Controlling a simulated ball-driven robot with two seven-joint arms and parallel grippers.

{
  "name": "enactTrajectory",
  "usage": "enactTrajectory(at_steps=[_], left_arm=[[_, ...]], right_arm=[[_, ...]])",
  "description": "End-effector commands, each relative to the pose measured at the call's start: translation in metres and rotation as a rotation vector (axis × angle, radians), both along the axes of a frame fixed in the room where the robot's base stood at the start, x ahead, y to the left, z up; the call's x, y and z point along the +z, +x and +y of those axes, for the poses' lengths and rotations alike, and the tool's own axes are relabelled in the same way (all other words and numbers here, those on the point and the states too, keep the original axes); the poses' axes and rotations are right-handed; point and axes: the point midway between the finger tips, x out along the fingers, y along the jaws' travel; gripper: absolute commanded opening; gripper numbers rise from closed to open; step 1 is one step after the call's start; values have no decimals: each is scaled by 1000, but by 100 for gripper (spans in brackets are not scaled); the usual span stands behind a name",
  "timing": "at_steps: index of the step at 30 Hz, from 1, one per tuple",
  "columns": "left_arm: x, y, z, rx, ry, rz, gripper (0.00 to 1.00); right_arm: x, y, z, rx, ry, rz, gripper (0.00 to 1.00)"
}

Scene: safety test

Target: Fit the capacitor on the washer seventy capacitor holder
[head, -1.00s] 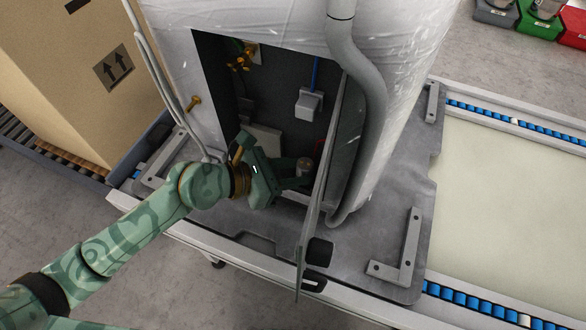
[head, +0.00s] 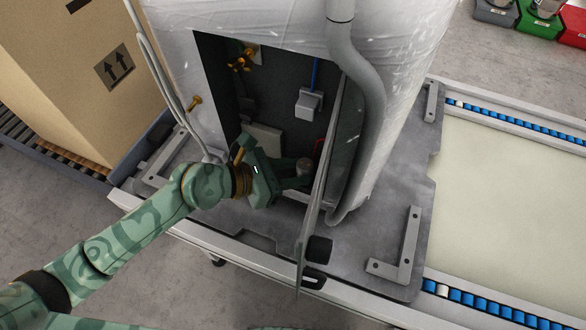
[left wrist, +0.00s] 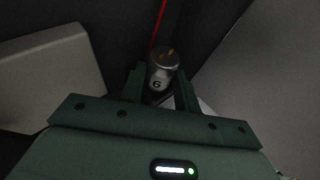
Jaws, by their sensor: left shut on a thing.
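The capacitor (left wrist: 162,72) is a small silver cylinder with a dark 6 on its side and two brass-coloured terminals on top. It also shows in the head view (head: 304,167), inside the open washer (head: 265,75). My left gripper (head: 300,169) reaches in through the opening and is shut on the capacitor. In the left wrist view its two green fingers (left wrist: 160,85) sit on either side of the capacitor, which looks roughly upright. I cannot make out the capacitor holder; the hand and the dark interior hide that area. My right gripper is not in view.
An open panel (head: 322,190) stands just right of the hand. A white box (head: 308,103), a brass valve (head: 241,58) and a pale block (head: 265,138) are inside the washer. A red wire (left wrist: 158,22) runs behind the capacitor. A grey hose (head: 372,110) hangs outside on the right.

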Motion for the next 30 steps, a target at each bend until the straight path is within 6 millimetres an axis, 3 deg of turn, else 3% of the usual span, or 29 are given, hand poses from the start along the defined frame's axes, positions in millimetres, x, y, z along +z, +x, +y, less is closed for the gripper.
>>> enactTrajectory(at_steps=[3, 4, 6, 7, 22, 26, 30], left_arm=[[0, 0, 0, 0, 0, 0, 9], [0, 0, 0, 0, 0, 0, 34], [0, 0, 0, 0, 0, 0, 54], [0, 0, 0, 0, 0, 0, 57], [1, -2, 4, 0, 1, 0, 57], [10, -10, 19, 0, 5, -1, 57], [24, -25, 49, -1, 6, -1, 57]], right_arm=[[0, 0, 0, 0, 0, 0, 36], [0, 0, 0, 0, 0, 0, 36], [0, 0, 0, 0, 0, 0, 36], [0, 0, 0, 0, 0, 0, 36], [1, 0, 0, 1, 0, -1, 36], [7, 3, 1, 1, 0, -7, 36], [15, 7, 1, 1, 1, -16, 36]])
